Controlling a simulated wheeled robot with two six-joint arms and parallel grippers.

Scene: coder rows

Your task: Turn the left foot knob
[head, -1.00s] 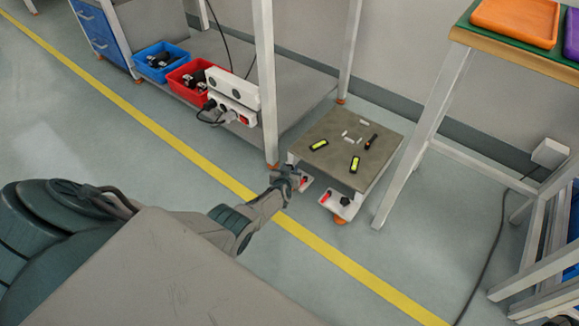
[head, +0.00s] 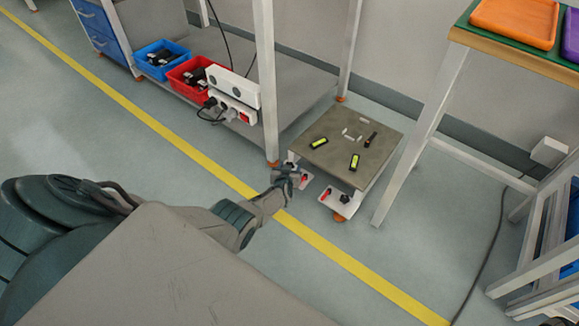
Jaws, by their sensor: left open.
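A low square stand (head: 318,163) with a grey-brown top stands on the floor between two tables. Two white foot plates stick out at its front. The left foot plate (head: 306,181) carries a red part (head: 304,180); its knob is hidden behind my gripper. The right foot plate (head: 335,205) shows a red part (head: 325,194) and a black knob (head: 345,199). My left gripper (head: 291,176) is open at the left foot. I cannot tell whether it touches the knob. My right gripper is not in view.
A white table leg (head: 266,90) rises just behind my left gripper. A power strip (head: 233,110), a red bin (head: 187,84) and a blue bin (head: 160,57) are at the upper left. Another table leg (head: 410,150) stands right of the stand. The floor in front is clear.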

